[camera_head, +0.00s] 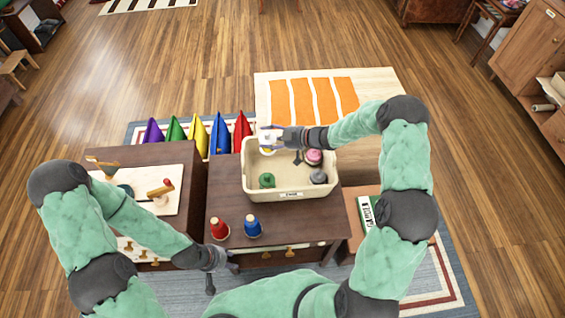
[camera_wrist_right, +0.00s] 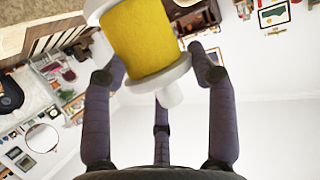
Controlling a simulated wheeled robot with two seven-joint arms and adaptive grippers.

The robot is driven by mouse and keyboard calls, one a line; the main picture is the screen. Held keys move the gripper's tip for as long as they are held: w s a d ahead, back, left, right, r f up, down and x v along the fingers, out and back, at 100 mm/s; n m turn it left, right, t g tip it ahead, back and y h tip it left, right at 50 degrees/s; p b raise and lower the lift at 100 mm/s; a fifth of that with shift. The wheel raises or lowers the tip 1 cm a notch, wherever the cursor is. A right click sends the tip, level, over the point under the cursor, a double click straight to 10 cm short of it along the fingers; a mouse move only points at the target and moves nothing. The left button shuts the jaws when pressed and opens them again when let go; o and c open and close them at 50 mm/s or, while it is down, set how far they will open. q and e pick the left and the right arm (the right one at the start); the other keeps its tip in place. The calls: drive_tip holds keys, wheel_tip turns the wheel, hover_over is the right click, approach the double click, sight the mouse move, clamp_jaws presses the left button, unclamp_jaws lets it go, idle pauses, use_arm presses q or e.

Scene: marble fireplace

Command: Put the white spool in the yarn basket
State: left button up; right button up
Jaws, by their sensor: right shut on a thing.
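My right gripper (camera_head: 272,138) is shut on a spool with yellow thread and white ends, which shows large between the fingers in the right wrist view (camera_wrist_right: 145,38). In the head view the gripper is over the far left part of the cream yarn basket (camera_head: 292,194). A yellow patch (camera_head: 267,152) shows just below the gripper; I cannot tell whether it belongs to the held spool. The basket holds a green spool (camera_head: 267,180), a pink item (camera_head: 313,157) and a grey item (camera_head: 319,177). My left gripper (camera_head: 221,277) is empty, its fingers spread, low before the dark table.
A red spool (camera_head: 219,228) and a blue spool (camera_head: 253,226) stand on the dark table (camera_head: 300,222) in front of the basket. A board (camera_head: 150,187) with wooden tools lies at left. An orange-striped mat (camera_head: 314,98) is behind.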

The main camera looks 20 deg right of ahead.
drive_tip(key=shift+w+f, duration=0.15)
drive_tip(key=shift+f, duration=0.15)
wheel_tip(320, 180, down, 5)
drive_tip(key=shift+f+b, duration=0.1)
drive_tip(key=shift+b, duration=1.05)
wheel_tip(320, 180, down, 4)
drive_tip(key=shift+r+b, duration=0.1)
drive_tip(key=shift+b, duration=0.6)
drive_tip(key=shift+f+b, duration=0.35)
drive_tip(key=shift+f, duration=0.15)
drive_tip(key=shift+f, duration=0.2)
